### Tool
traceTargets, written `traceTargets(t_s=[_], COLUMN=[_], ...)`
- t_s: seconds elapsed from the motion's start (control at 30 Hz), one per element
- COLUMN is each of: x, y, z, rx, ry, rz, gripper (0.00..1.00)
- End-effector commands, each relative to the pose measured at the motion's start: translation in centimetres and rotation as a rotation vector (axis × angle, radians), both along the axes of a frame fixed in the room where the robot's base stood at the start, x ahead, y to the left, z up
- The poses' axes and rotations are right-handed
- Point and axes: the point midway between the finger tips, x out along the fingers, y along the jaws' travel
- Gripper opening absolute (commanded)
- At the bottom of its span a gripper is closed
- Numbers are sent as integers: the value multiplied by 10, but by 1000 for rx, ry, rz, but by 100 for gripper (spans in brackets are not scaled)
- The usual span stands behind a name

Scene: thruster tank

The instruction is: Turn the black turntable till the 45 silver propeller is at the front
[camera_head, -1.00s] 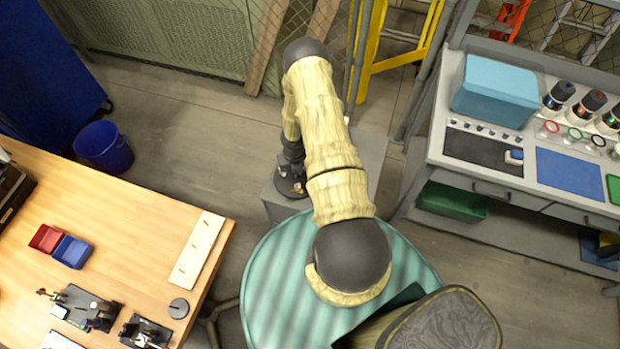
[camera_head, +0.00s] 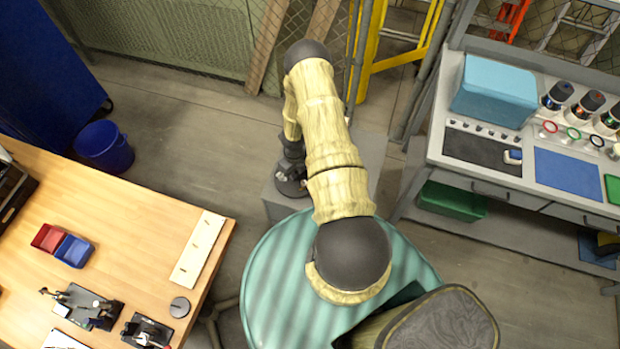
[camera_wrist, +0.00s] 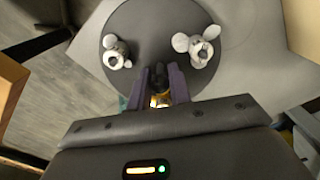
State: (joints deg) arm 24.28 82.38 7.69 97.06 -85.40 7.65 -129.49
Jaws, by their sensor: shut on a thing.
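The black turntable (camera_wrist: 155,22) is a round dark disc that fills the upper middle of the wrist view. It also shows in the head view (camera_head: 290,188), partly hidden by my arm. Two silver-grey propellers stand on it in the wrist view: one at the left (camera_wrist: 117,52) and a larger-looking one at the right (camera_wrist: 197,47). I cannot read a number on either. My gripper (camera_wrist: 160,80) is at the turntable's near edge, between the two propellers. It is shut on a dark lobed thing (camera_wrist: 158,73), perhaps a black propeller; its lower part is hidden.
The turntable sits on a grey stand (camera_head: 370,150). A wooden bench (camera_head: 130,215) with bins and small fixtures is at the left. A grey workbench (camera_head: 440,150) with a light blue case (camera_head: 495,90) is at the right. A blue bucket (camera_head: 104,147) stands on the floor.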

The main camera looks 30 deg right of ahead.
Motion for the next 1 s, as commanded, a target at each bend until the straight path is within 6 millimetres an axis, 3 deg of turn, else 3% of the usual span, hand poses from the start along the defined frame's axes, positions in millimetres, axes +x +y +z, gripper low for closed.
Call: traceTargets(t_s=[0.27,0.6,1.0], x=[0,0,0], y=[0,0,0], z=[0,0,0], rx=[0,0,0], ry=[0,0,0], rz=[23,294,362], gripper=[0,0,0])
